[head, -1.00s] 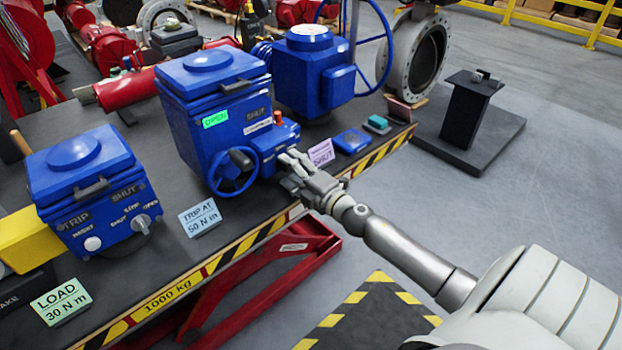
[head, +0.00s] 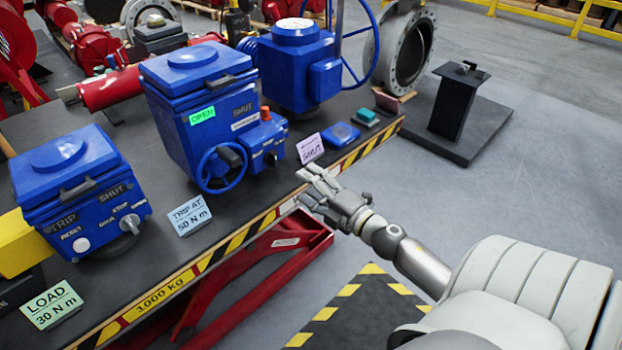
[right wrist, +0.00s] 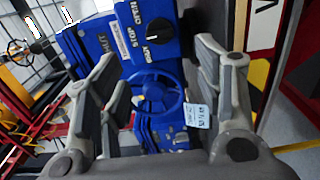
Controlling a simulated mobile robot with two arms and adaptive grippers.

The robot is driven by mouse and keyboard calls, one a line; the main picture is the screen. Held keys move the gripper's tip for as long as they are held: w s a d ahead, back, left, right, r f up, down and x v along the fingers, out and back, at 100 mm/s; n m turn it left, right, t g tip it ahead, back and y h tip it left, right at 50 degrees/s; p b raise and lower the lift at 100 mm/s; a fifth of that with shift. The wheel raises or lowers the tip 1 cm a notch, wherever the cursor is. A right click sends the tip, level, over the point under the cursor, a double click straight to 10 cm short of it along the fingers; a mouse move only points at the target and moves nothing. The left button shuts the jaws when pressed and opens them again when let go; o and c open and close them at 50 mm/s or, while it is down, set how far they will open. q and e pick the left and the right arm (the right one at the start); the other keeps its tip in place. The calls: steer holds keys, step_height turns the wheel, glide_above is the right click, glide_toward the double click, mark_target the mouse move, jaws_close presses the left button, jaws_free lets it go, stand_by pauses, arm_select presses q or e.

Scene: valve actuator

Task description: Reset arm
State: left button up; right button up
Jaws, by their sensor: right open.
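My right gripper (head: 318,187) is open and empty in the head view, just off the front edge of the bench, right of the blue actuator (head: 190,115). In the right wrist view its fingers (right wrist: 165,95) spread either side of the actuator's blue handwheel (right wrist: 158,96) without touching it. The actuator has a green OPEN label (head: 202,115), a blue handwheel (head: 221,168) and a red button (head: 265,113). A black selector knob (right wrist: 159,31) marked with STOP and OPEN shows in the right wrist view. My left gripper is not in view.
A second blue unit (head: 75,190) with TRIP and RESET labels stands at the left. A TRIP AT 50 N m card (head: 189,215) and a SHUT card (head: 310,148) stand near the bench edge. A black pedestal (head: 457,105) stands right. Open floor (head: 540,190) lies right of the bench.

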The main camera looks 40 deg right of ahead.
stand_by(0.4)
steer(key=s+f+m+g+h, duration=0.1)
steer(key=s+f+m+g, duration=0.25)
steer(key=f, duration=0.85)
steer(key=s+f+m+g+h, duration=0.15)
steer(key=s+f+m, duration=0.3)
steer(key=f, duration=0.75)
steer(key=s+f+m+g+h, duration=0.1)
steer(key=s+f+m+g, duration=0.25)
steer(key=f, duration=0.85)
steer(key=s+a+f+m+g, duration=0.1)
steer(key=s+a+f, duration=0.4)
steer(key=s, duration=0.5)
steer(key=s+a+f+m+g+y, duration=0.1)
steer(key=s+a+f+g, duration=0.3)
steer(key=s+f, duration=0.4)
steer(key=s+a+f+m+g+y, duration=0.1)
steer(key=s+a+f+m+g, duration=0.2)
steer(key=s, duration=0.9)
steer(key=a+f, duration=0.3)
steer(key=shift+f, duration=0.15)
